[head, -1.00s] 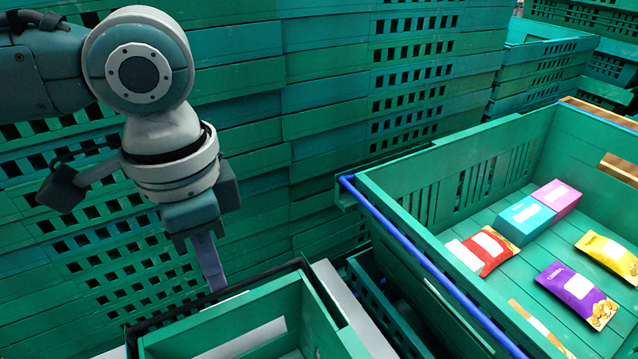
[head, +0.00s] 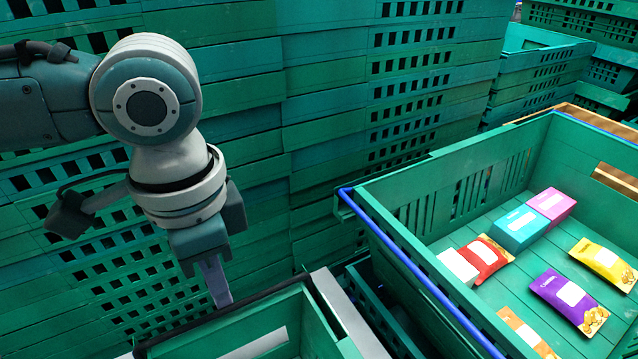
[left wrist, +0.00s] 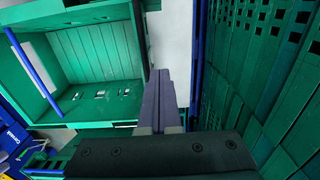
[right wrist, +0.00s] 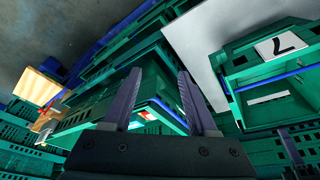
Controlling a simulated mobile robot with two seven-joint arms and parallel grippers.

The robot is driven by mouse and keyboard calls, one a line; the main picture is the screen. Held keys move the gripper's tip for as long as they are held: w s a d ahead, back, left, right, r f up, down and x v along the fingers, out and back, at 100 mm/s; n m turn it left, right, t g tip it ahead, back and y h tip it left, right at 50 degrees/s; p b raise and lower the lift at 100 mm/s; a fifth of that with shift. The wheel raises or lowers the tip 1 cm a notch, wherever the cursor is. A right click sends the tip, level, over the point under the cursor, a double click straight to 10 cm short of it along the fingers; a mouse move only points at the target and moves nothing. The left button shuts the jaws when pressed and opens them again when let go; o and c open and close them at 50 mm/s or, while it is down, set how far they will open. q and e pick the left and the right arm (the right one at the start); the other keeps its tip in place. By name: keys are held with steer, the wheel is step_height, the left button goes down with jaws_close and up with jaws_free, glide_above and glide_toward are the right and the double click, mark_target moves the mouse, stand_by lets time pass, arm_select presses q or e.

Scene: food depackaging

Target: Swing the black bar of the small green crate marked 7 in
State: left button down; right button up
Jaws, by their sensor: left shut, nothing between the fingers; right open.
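The small green crate (head: 318,325) stands at the bottom of the head view, cut off by the frame edge. Its black bar (head: 262,298) lies along the far rim. My left gripper (head: 222,302) is shut and empty, pointing down with its fingertips at the bar; whether they touch it I cannot tell. In the left wrist view its closed fingers (left wrist: 161,75) show beside a green crate wall. The right wrist view shows the white card with a 7 (right wrist: 282,45) on the crate. My right gripper (right wrist: 158,80) is open and empty there, and out of the head view.
A large green crate (head: 400,205) with a blue bar on its rim stands to the right and holds several colourful food packs. Tall stacks of green crates (head: 330,120) stand close behind my left gripper. A grey surface (head: 350,315) shows beside the small crate.

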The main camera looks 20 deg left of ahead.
mark_target(238, 339)
stand_by(0.4)
arm_select(q)
steer(key=shift+s+d+r+p, duration=0.3)
steer(key=shift+s+d+p, duration=0.2)
steer(key=shift+p, duration=0.45)
steer(key=shift+s+d, duration=0.1)
steer(key=shift+d, duration=0.05)
steer(key=shift+s+d+p, duration=0.3)
steer(key=shift+d+p, duration=0.05)
steer(key=shift+p, duration=0.3)
steer(key=shift+s+d, duration=0.1)
